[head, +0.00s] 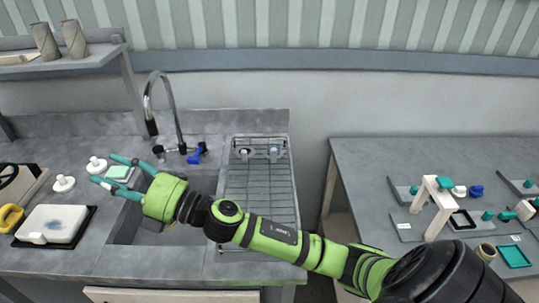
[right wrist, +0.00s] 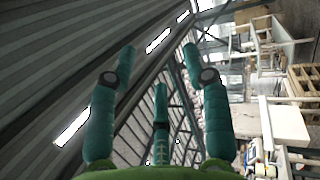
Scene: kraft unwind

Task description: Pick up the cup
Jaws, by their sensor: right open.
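I cannot tell for certain which thing is the cup. Two tall tan cup-like vessels, one on the left (head: 45,42) and one on the right (head: 74,39), stand on the wall shelf at upper left. A small round tan cup-like piece (head: 486,252) sits on the right table. My left gripper is out of view.
The sink (head: 126,230) with its tall faucet (head: 151,125) lies by my right arm, and a wire rack (head: 258,185) is beyond it. A white block (head: 52,223) on a black tray is at left. The right table (head: 365,160) holds several small parts.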

